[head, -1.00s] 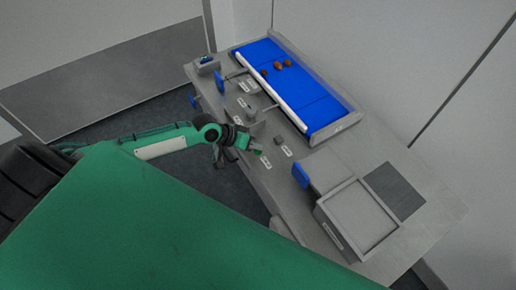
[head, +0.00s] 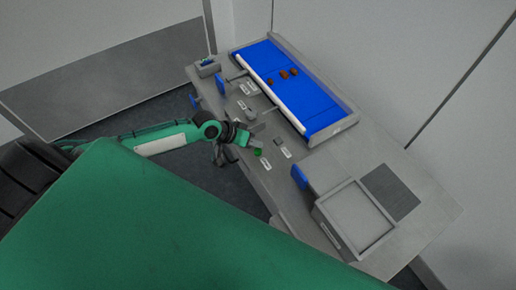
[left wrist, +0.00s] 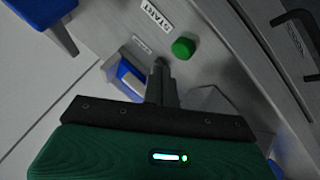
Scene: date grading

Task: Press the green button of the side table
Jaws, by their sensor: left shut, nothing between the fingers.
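The green button (head: 257,152) sits on the near edge of the grey side table, beside a small white label. In the left wrist view the button (left wrist: 183,48) is a round green knob next to a label reading START, fully uncovered. My left gripper (head: 244,138) is shut and empty, just to the upper left of the button in the head view. In the left wrist view its closed fingertips (left wrist: 160,64) lie a little below and left of the button, with a visible gap in the picture. My right gripper is not in view.
A blue belt (head: 310,108) carries several brown dates (head: 284,74). A dark knob (head: 278,141) and labels are beside the button. Blue paddles (head: 299,176), a grey tray (head: 387,237) and a dark mat (head: 391,192) are on the table.

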